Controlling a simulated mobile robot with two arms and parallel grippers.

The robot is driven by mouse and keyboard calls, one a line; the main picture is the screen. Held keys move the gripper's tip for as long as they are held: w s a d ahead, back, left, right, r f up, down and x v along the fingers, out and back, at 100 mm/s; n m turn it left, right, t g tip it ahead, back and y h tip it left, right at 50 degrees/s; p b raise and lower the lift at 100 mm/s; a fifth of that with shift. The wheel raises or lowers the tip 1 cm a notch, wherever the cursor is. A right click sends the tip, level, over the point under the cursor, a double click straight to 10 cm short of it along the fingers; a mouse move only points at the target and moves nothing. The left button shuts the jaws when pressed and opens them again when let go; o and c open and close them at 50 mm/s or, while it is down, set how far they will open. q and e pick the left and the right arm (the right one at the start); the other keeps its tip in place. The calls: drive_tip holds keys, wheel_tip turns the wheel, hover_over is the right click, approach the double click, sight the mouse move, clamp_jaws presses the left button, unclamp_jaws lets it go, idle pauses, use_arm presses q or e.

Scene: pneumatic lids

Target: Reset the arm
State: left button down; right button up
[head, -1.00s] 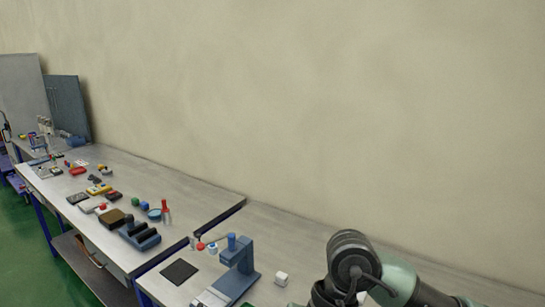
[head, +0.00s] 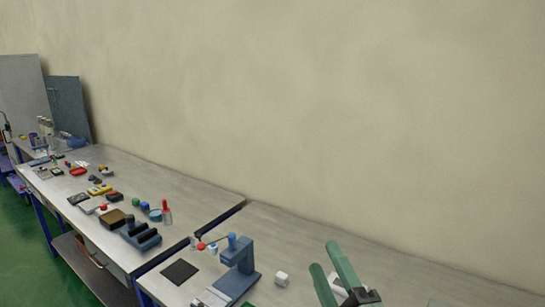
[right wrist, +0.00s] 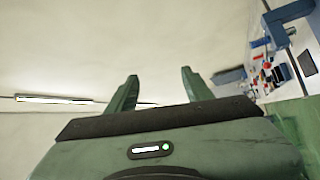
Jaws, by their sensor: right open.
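My right gripper (head: 326,255) shows at the lower right of the head view. Its two green fingers point up and are apart, with nothing between them. In the right wrist view the same gripper (right wrist: 159,75) has its fingers spread against the pale wall and ceiling, empty. It is to the right of the blue press-like stand (head: 240,264) and the small white block (head: 281,279), and it touches neither in the head view. My left gripper is not in view.
A grey workbench (head: 300,232) runs along the beige wall. A black square pad (head: 180,271) lies left of the blue stand. The farther bench carries a dark blue holder (head: 140,237), a brown block (head: 113,219) and several small parts. The wall side of the near bench is clear.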

drive_tip(key=s+d+f+m+g+h, duration=0.2)
drive_tip(key=d+f+m+g+h, duration=0.35)
drive_tip(key=f, duration=0.75)
drive_tip(key=s+d+f+m+g, duration=0.3)
drive_tip(key=s+f+m+g, duration=0.25)
drive_tip(key=s+f, duration=0.55)
drive_tip(key=s+d+f+m+g, duration=0.2)
drive_tip(key=s+f+m+g, duration=0.35)
drive_tip(key=s+f, duration=0.5)
wheel_tip(320, 180, down, 27)
drive_tip(key=s+n+g+b, duration=0.1)
drive_tip(key=s+b, duration=0.1)
drive_tip(key=b, duration=0.3)
drive_tip(key=s+d+f+b, duration=0.1)
drive_tip(key=s+f+b, duration=0.1)
drive_tip(key=s+f, duration=0.6)
drive_tip(key=s+d+f+g+b, duration=0.1)
drive_tip(key=s+f+b, duration=0.2)
drive_tip(key=s+f, duration=0.5)
wheel_tip(320, 180, down, 7)
drive_tip(key=shift+s+d+r, duration=0.2)
drive_tip(key=shift+s+d, duration=0.05)
drive_tip(key=shift+d, duration=0.15)
drive_tip(key=shift+n+g, duration=0.25)
